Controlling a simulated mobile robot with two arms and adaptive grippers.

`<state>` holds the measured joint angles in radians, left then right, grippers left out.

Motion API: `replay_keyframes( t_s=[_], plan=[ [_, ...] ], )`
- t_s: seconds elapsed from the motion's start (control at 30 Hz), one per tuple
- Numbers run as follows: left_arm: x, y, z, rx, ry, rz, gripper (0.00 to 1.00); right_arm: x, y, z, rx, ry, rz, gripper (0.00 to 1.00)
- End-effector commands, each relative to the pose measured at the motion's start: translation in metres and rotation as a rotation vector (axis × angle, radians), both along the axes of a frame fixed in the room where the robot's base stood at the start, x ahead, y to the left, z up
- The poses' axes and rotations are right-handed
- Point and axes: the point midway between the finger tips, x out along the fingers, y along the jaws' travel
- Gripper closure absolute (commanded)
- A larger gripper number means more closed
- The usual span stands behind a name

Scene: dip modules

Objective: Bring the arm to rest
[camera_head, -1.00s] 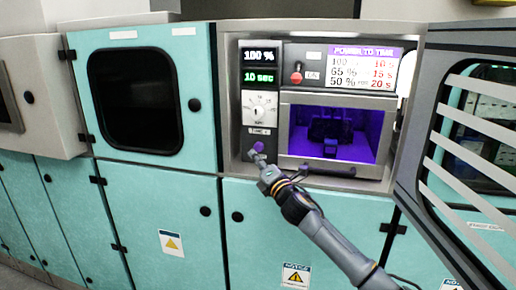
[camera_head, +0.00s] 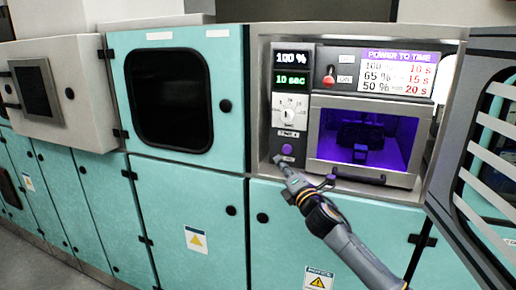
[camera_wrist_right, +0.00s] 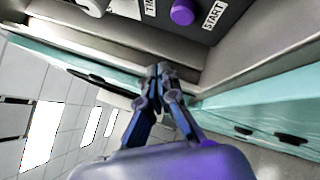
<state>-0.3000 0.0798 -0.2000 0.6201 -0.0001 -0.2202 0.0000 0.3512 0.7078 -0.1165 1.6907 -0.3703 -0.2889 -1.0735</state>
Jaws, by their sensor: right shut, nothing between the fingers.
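My right gripper (camera_head: 280,162) is shut and empty, just below and left of the purple start button (camera_head: 287,149) on the control panel. In the right wrist view its fingertips (camera_wrist_right: 158,70) are together in front of the machine's ledge, apart from the purple button (camera_wrist_right: 182,12) beside the START label. My right arm (camera_head: 345,240) comes in from the lower right. My left gripper is not in view.
The machine's chamber window (camera_head: 365,145) glows purple and is closed. The control panel shows 100 % and 10 sec, with a dial (camera_head: 290,111) and a red switch (camera_head: 329,77). An open slatted door (camera_head: 485,150) stands at right. Teal cabinets (camera_head: 190,230) line the front.

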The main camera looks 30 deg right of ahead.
Motion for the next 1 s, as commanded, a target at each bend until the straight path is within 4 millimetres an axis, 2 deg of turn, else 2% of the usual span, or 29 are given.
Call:
replay_keyframes(
  t_s=[0.17, 0.27, 0.37, 0.47, 0.5, 0.57, 0.6, 0.67, 0.73, 0.83, 1.0],
  plan=[
    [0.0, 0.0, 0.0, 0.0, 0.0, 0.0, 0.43, 0.0, 0.0, -0.001, 0.003, 0.002, 0.0, 1.0],
    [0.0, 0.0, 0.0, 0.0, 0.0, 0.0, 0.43, -0.004, 0.007, -0.017, 0.06, 0.029, 0.002, 1.0],
    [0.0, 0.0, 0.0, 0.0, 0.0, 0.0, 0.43, -0.016, 0.023, -0.056, 0.21, 0.097, -0.003, 1.0],
    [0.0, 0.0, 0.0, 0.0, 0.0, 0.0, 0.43, -0.042, 0.046, -0.112, 0.441, 0.203, -0.031, 1.0],
    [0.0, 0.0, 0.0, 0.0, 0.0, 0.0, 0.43, -0.056, 0.056, -0.136, 0.544, 0.252, -0.052, 1.0],
    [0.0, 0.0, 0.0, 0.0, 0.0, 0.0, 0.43, -0.08, 0.072, -0.17, 0.701, 0.323, -0.091, 1.0],
    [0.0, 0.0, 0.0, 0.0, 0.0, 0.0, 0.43, -0.099, 0.082, -0.192, 0.804, 0.374, -0.123, 1.0],
    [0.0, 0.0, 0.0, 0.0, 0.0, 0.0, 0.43, -0.129, 0.099, -0.223, 0.957, 0.447, -0.182, 1.0],
    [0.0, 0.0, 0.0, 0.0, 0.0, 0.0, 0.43, -0.168, 0.117, -0.254, 1.127, 0.53, -0.265, 1.0],
    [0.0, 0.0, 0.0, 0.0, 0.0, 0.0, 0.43, -0.222, 0.141, -0.287, 1.337, 0.63, -0.396, 1.0],
    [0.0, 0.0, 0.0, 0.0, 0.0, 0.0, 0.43, -0.295, 0.17, -0.315, 1.571, 0.742, -0.593, 1.0]
  ],
)
